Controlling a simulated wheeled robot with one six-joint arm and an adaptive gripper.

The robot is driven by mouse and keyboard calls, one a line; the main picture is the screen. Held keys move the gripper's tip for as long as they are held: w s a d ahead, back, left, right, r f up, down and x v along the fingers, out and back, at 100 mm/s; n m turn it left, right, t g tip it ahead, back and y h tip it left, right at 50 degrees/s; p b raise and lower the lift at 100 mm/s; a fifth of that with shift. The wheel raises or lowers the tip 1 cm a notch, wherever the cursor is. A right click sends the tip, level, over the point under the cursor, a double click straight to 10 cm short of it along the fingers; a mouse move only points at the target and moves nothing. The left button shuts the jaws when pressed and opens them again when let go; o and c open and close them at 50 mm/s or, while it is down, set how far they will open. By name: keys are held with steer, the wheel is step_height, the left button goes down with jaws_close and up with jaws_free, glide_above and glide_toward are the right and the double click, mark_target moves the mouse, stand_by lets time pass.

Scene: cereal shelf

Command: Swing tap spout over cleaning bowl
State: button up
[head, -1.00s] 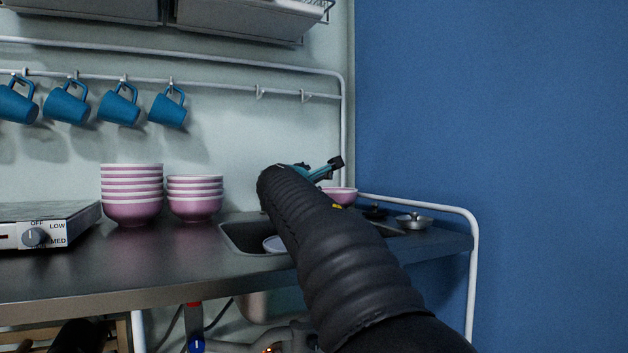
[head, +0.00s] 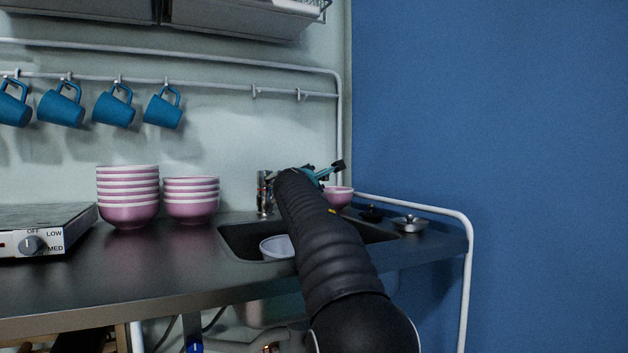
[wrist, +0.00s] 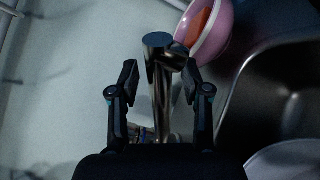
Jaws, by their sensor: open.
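The metal tap (head: 264,192) stands at the back left of the sink in the head view, partly hidden by my arm. A pale bowl (head: 276,247), likely the cleaning bowl, sits in the sink, partly behind my arm. It also shows at the lower right in the wrist view (wrist: 288,160). In the head view my gripper (head: 332,170) is mostly hidden behind the arm.
A pink bowl (wrist: 216,35) with something orange in it stands close past the right finger. The sink (head: 240,240) has a raised rail at right. A metal lid (head: 410,223) lies on the right counter. Pink bowl stacks (head: 128,200) stand left; blue mugs (head: 62,104) hang above.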

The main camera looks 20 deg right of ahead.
jaws_close()
steer(key=s+a+m+g+h, duration=0.3)
steer(key=a+m+g+h, duration=0.1)
steer(key=a+g, duration=0.1)
steer(key=shift+s+m+h+p, duration=0.2)
steer(key=shift+m+h+p, duration=0.1)
steer(key=shift+h, duration=0.1)
jaws_free()
